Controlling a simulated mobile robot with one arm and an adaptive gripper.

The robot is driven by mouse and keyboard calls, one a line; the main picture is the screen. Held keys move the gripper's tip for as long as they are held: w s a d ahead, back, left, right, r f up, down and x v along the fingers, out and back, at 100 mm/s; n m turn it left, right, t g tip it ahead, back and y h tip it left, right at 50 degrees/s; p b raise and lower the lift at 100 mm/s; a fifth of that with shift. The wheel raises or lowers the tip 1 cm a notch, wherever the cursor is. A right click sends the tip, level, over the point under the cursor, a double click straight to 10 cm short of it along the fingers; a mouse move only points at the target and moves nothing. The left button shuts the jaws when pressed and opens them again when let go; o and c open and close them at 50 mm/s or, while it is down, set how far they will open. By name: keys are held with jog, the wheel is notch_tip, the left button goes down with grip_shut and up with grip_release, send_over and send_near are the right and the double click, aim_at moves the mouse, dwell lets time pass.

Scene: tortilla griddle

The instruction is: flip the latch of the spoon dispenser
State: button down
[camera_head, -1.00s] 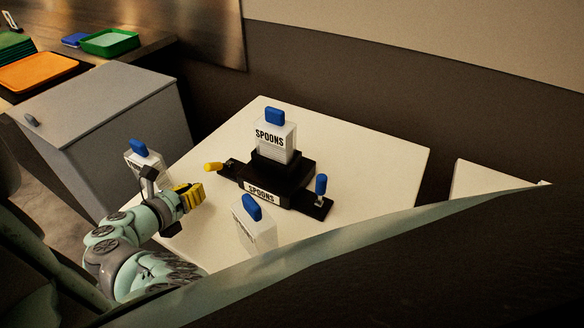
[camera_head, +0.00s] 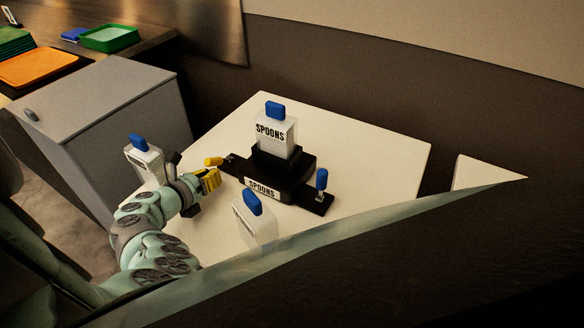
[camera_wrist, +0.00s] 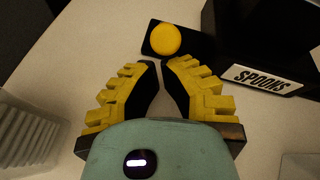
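The spoon dispenser (camera_head: 284,160) is a black stepped base on the white table, labelled SPOONS, with a clear box topped by a blue block standing on it. A yellow-knobbed lever (camera_head: 213,161) sticks out on its left and a blue-knobbed lever (camera_head: 321,180) stands on its right. Which of these is the latch I cannot tell. My gripper (camera_head: 209,180) is just in front of the yellow knob. In the wrist view the yellow knob (camera_wrist: 166,39) lies just beyond my fingertips (camera_wrist: 160,66), which are slightly apart with nothing between them.
Clear spoon boxes with blue tops stand on the table (camera_head: 370,165), one left of my arm (camera_head: 143,158) and one in front of the dispenser (camera_head: 254,220). A grey cabinet (camera_head: 110,110) is at the left. The table's right side is clear.

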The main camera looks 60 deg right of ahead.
jog(key=shift+r, duration=0.1)
jog(key=shift+r+p, duration=0.3)
jog(key=shift+p, duration=0.65)
jog(key=shift+y, duration=0.3)
jog(key=shift+w+r+p, duration=0.1)
jog(key=shift+r+p, duration=0.1)
jog(key=shift+p, duration=0.9)
